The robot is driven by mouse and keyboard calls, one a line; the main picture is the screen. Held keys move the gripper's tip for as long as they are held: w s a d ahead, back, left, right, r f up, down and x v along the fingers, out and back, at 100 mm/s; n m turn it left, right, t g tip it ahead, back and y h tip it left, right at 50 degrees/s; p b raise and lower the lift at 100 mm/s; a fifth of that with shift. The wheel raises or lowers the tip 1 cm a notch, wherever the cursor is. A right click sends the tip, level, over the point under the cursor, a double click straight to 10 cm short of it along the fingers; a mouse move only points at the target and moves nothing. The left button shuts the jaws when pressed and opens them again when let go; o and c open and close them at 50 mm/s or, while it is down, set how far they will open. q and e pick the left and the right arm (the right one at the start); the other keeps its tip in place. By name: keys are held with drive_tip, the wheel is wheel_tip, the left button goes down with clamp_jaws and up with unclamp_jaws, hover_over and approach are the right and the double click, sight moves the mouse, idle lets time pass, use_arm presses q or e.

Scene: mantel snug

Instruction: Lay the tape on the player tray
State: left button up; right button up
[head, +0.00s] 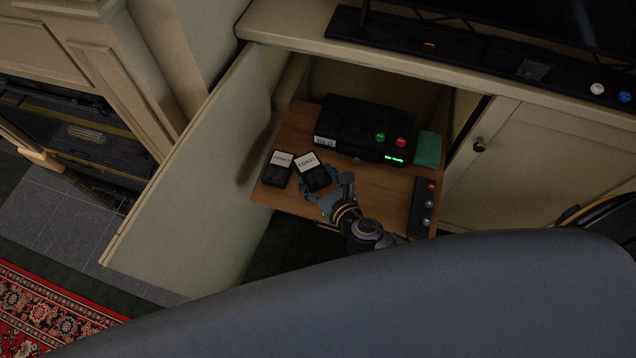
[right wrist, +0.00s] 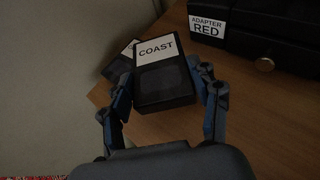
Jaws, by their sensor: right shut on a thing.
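My right gripper (head: 335,190) is shut on a black tape labelled COAST (head: 315,176). In the right wrist view the gripper (right wrist: 165,88) has a finger on each side of the COAST tape (right wrist: 165,80). A second black tape (head: 278,170) with a white label lies on the wooden pull-out board (head: 380,190), just left of the held tape. I cannot tell whether the held tape touches the board. The black player (head: 350,122) stands at the back of the board with a green and a red button. Its label reads ADAPTER RED (right wrist: 207,25) in the right wrist view. My left gripper is not seen.
A green block (head: 428,150) lies right of the player. A black remote-like strip with buttons (head: 422,208) lies at the board's right edge. The open cabinet door (head: 200,170) stands close on the left. A cabinet top (head: 300,28) overhangs the player. Bare wood shows in mid-board.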

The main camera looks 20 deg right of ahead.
drive_tip(key=shift+w+d+f, duration=0.1)
drive_tip(key=shift+w+f, duration=0.1)
drive_tip(key=shift+f, duration=0.1)
drive_tip(key=shift+w+f+b, duration=0.2)
drive_tip(key=shift+f+b, duration=0.75)
drive_tip(key=shift+f, duration=0.75)
drive_tip(key=shift+d+f, duration=0.1)
drive_tip(key=o, duration=0.8)
drive_tip(key=shift+f, duration=0.15)
drive_tip(key=o, duration=0.4)
drive_tip(key=shift+r, duration=0.3)
drive_tip(key=v, duration=1.2)
